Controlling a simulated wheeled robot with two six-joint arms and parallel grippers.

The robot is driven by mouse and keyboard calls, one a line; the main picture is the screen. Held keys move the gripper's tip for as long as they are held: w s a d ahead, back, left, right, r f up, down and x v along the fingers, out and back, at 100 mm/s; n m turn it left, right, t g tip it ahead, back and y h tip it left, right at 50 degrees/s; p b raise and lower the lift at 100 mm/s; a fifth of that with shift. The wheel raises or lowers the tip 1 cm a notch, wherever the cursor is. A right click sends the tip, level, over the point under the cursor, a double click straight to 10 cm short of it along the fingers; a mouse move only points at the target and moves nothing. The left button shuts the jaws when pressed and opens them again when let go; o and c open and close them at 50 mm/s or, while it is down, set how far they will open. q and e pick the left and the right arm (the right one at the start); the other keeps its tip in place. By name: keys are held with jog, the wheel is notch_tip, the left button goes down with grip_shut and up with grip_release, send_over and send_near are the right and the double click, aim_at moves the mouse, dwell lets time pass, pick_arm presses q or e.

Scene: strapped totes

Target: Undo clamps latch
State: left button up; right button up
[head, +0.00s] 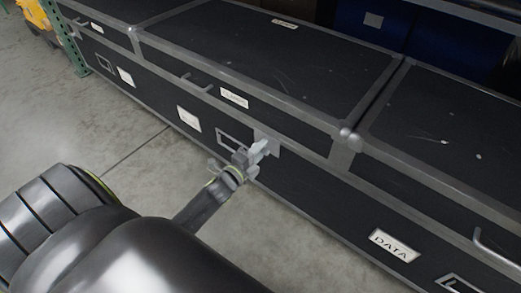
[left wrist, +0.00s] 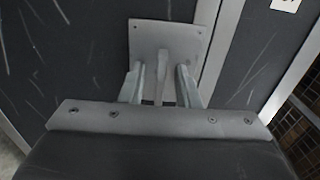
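The clamps tote (head: 270,45) is a long black case with grey edges and a white label (head: 234,97) on its front. Its latch shows as a grey metal plate (head: 267,139) on the front, right of the label. In the left wrist view the latch plate (left wrist: 168,42) is close ahead, with a narrow lever (left wrist: 161,82) standing out from it. My left gripper (head: 258,152) is at the latch. In the left wrist view its fingers (left wrist: 160,84) are apart, one on each side of the lever, with gaps visible. My right gripper is out of view.
Another black tote (head: 445,140) adjoins on the right, and a further one (head: 110,18) on the left. A lower case front carries a DATA label (head: 394,246). A handle (head: 490,247) sticks out at right. Bare concrete floor (head: 75,115) lies at left.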

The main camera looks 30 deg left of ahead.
pick_arm(q)
jog(key=shift+w, duration=0.15)
jog(key=shift+c, duration=0.4)
grip_shut()
